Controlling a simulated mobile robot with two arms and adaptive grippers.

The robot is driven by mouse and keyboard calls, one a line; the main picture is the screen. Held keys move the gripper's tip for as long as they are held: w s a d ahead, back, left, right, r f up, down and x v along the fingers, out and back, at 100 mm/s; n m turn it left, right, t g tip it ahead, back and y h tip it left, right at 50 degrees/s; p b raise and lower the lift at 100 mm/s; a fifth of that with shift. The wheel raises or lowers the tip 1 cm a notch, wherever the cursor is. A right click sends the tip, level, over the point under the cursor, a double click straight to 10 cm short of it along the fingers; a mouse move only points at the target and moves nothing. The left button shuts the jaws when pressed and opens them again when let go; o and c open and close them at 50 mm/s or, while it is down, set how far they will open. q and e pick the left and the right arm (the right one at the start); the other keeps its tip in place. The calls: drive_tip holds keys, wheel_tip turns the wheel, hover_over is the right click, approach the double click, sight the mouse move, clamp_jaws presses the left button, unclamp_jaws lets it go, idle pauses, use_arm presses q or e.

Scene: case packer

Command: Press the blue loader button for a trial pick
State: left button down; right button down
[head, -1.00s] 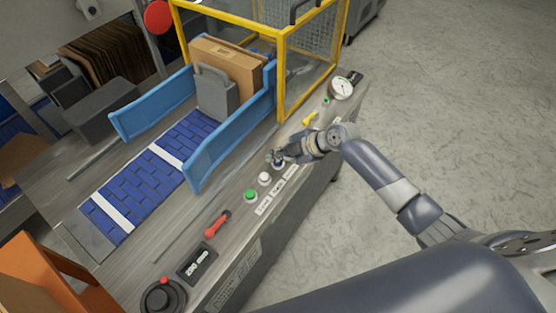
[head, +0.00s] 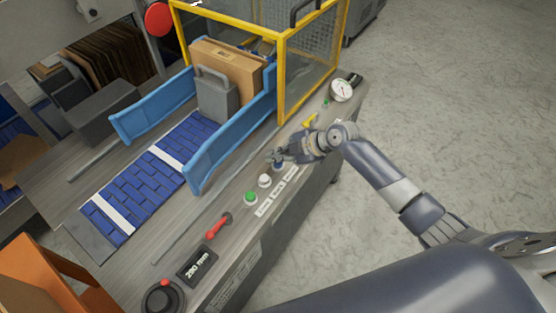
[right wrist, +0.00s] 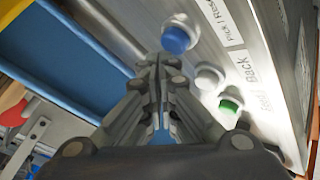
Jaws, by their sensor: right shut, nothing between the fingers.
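The blue loader button (right wrist: 176,40) has a white collar and sits beside a "Pick / Reset" label in the right wrist view. In the head view a little of the blue button (head: 279,166) shows just below the fingers. My right gripper (head: 275,156) is shut and empty, over the front panel right at the button. In the right wrist view the closed fingertips (right wrist: 152,62) lie just left of and below the button, with a visible gap in the picture. The exact height above the panel is hard to tell. My left gripper is not in view.
A white button (head: 264,181), a green button (head: 250,197) and a red lever (head: 218,225) line the panel. A yellow handle (head: 309,121) and a gauge (head: 341,89) lie beyond. The blue guide rail (head: 232,140) and yellow guard frame (head: 281,75) stand close behind.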

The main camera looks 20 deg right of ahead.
sight(278, 165)
drive_tip(key=shift+r, duration=0.3)
wheel_tip(278, 165, up, 5)
drive_tip(key=p, duration=0.3)
drive_tip(key=shift+f, duration=0.1)
